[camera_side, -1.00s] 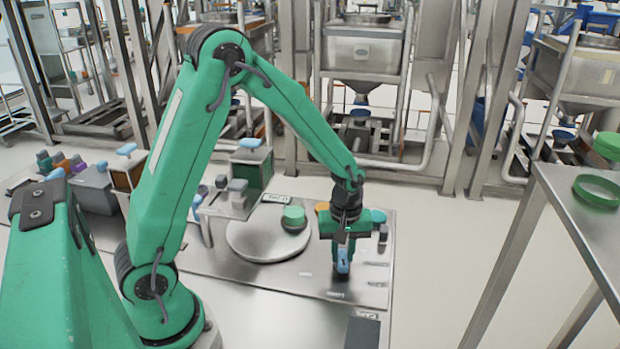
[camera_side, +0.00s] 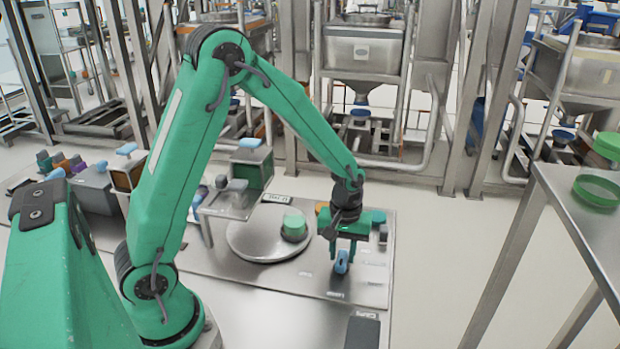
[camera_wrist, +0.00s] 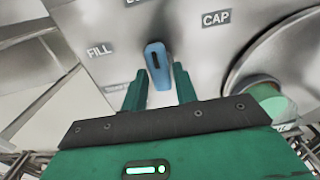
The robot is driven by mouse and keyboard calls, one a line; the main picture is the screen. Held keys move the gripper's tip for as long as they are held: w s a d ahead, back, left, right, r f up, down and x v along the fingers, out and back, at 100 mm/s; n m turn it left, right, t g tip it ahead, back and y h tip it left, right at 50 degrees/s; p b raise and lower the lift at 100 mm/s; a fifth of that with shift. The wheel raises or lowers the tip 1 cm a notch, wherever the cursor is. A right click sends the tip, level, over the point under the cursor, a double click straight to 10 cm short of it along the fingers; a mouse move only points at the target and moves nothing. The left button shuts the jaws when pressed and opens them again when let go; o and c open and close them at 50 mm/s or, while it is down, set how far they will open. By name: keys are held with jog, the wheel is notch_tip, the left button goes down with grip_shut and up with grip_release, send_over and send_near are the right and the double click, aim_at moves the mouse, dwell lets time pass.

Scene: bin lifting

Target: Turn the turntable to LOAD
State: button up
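The round grey turntable (camera_side: 255,240) lies flat on the bench, left of my gripper (camera_side: 344,252) in the side view. A green cylindrical piece (camera_side: 294,228) stands near its right edge. A blue selector handle (camera_side: 342,263) is on the panel below my fingers. In the wrist view my gripper (camera_wrist: 160,84) is open, with its two green fingers on either side of the blue handle (camera_wrist: 157,75), close to it; contact cannot be told. The handle's far end points toward a label cut off at the top, between FILL (camera_wrist: 100,79) and CAP (camera_wrist: 216,18). The turntable's rim (camera_wrist: 236,72) shows at right.
A steel platform (camera_side: 232,204) with a green box (camera_side: 252,165) stands behind the turntable. Small blocks (camera_side: 382,233) sit right of my gripper. The bench in front of the turntable is clear.

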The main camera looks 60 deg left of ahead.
aim_at(343, 255)
jog(key=shift+o, duration=1.1)
jog(key=shift+r, duration=3.9)
jog(key=s+r+m+t, duration=0.5)
jog(key=s+r+m, duration=0.4)
jog(key=s+r, duration=0.4)
jog(key=s, duration=0.3)
jog(key=shift+s+r+t, duration=0.3)
jog(key=shift+s+r, duration=0.05)
